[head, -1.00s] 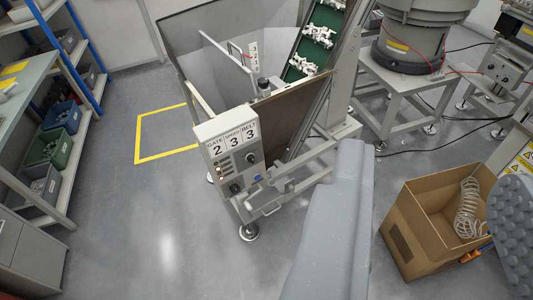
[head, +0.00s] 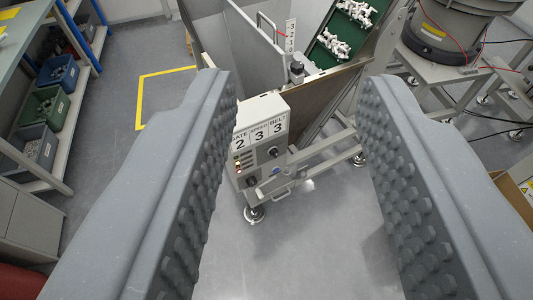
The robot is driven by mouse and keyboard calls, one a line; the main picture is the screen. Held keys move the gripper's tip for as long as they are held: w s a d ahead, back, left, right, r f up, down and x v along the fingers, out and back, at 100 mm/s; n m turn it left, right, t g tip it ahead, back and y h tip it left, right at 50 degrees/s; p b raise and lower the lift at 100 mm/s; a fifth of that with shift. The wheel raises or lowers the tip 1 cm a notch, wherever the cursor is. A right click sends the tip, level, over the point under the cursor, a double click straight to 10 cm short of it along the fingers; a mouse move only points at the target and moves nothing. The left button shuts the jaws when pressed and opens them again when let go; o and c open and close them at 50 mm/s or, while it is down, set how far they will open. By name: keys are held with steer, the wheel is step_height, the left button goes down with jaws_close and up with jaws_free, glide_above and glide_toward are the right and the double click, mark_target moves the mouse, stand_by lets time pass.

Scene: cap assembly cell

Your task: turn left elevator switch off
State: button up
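The elevator's grey control box (head: 262,135) is near the middle of the view, with large labels reading 2, 3, 3 on top. Its front has a dark knob (head: 273,152), a lower dark knob (head: 251,181) and small lit lamps at its left edge. The switch's on or off position is too small to tell. My gripper (head: 295,82) is open and empty. Its studded grey fingers frame the box left and right, apart from it; the left finger's edge lies close to the box's left side in the picture.
The elevator's green belt (head: 345,32) carries white parts behind the box. A metal foot (head: 254,214) stands below it. A round feeder (head: 450,30) is at upper right, a cardboard box (head: 522,185) at the right edge. Shelves with bins (head: 42,106) stand left. Floor below is clear.

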steer(key=shift+o, duration=1.3)
steer(key=shift+w+d, duration=0.1)
steer(key=shift+w, duration=0.05)
steer(key=w+d+f+n, duration=0.1)
steer(key=w+d+f, duration=0.3)
steer(key=w+f, duration=0.45)
steer(key=w+d+f+n+t+b, duration=0.1)
steer(key=w+d+f, duration=0.2)
steer(key=w+f, duration=0.55)
steer(key=w+d+f+n, duration=0.1)
steer(key=w+d+f, duration=0.4)
steer(key=w, duration=0.5)
steer(key=n+g+y+b, duration=0.1)
steer(key=n+y+b, duration=0.15)
steer(key=y, duration=0.75)
glide_toward(274, 153)
steer(key=b+x, duration=0.1)
steer(key=x, duration=0.7)
steer(key=shift+w+d+f+n, duration=0.15)
steer(key=shift+w+f+n, duration=0.2)
steer(key=shift+f+n, duration=0.1)
